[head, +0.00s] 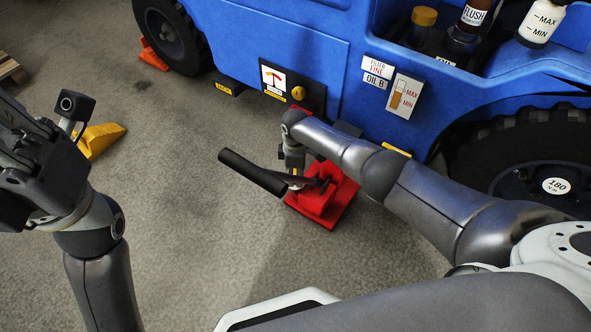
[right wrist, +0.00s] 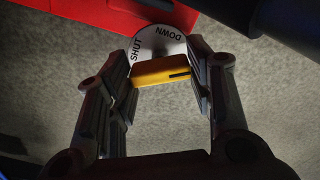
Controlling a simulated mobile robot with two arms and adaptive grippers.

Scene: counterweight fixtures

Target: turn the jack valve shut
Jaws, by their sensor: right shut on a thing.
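The red floor jack (head: 322,200) stands on the floor beside the blue vehicle, its black handle (head: 252,172) sticking out up and left. In the right wrist view the yellow valve knob (right wrist: 160,72) sits in front of a white dial (right wrist: 152,40) lettered SHUT at left and DOWN at upper right. A dark line on the knob lies toward its right end. My right gripper (right wrist: 165,78) is shut on the knob, a finger at each end. In the head view the knob is hidden around my right wrist. My left gripper (head: 22,165) is raised at the left edge, away from the jack; its fingers are unclear.
The blue vehicle (head: 290,50) fills the back, with a gauge panel (head: 275,80), an oil level plate (head: 404,97) and bottles in an open bay. A yellow wheel chock (head: 100,138) and an orange chock (head: 152,55) lie at left. The floor in front is clear.

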